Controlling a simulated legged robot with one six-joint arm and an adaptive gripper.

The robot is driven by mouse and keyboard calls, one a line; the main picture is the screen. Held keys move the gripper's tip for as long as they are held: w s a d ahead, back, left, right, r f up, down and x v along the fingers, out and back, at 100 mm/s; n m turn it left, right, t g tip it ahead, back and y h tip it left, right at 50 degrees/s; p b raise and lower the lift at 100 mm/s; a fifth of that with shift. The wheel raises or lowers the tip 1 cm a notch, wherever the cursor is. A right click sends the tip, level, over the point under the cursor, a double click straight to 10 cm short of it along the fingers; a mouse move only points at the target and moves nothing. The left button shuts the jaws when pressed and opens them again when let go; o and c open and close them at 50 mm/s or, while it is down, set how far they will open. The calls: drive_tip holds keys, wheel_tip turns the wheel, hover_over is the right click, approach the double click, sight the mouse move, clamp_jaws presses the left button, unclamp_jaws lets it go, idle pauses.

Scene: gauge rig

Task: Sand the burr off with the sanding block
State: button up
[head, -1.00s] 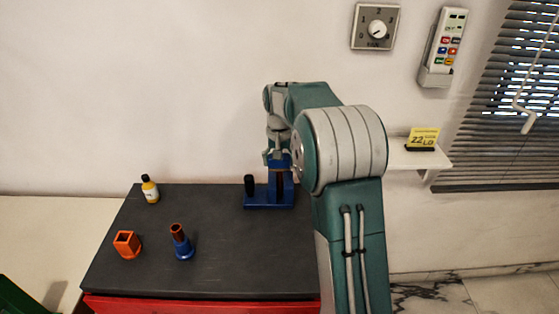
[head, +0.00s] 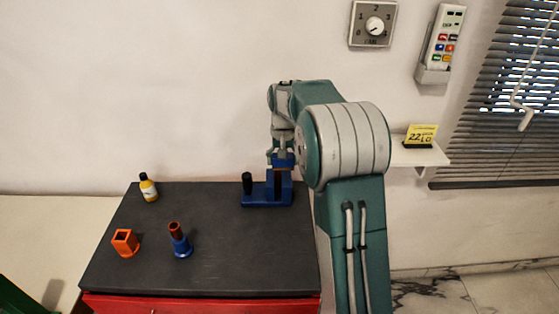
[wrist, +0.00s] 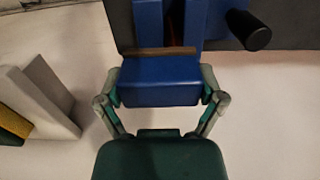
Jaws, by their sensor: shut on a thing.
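The sanding block (wrist: 160,84) is a blue block with a brown strip along its far edge. My gripper (wrist: 160,88) is shut on it, one finger at each side. In the head view the block (head: 283,161) is held just above and against or very near the uprights of a blue clamp fixture (head: 262,200) with a black handle (head: 247,183). In the wrist view the fixture's uprights (wrist: 148,22) stand beyond the block, with a dark reddish piece (wrist: 175,36) between them. I cannot make out the burr. Whether the strip touches the piece is unclear.
On the dark bench top (head: 215,225) stand a yellow bottle (head: 148,188), an orange square holder (head: 125,243) and a blue holder with a brown tube (head: 180,240). A shelf (head: 420,156) with a yellow sign is on the right wall. The front middle of the bench is clear.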

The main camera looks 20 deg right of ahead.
drive_tip(key=shift+a, duration=0.1)
drive_tip(key=shift+w+a+f, duration=0.1)
drive_tip(key=shift+w+a, duration=0.2)
drive_tip(key=shift+a, duration=0.4)
drive_tip(key=shift+w+a, duration=0.3)
drive_tip(key=shift+a, duration=0.4)
drive_tip(key=shift+s+d, duration=0.35)
drive_tip(key=shift+d, duration=0.4)
drive_tip(key=shift+s+d, duration=0.3)
drive_tip(key=shift+d, duration=0.45)
drive_tip(key=shift+a, duration=0.1)
drive_tip(key=shift+w+a+f, duration=0.1)
drive_tip(key=shift+w+a, duration=0.25)
drive_tip(key=shift+a, duration=0.4)
drive_tip(key=shift+w+a, duration=0.3)
drive_tip(key=shift+a, duration=0.4)
drive_tip(key=shift+d, duration=0.15)
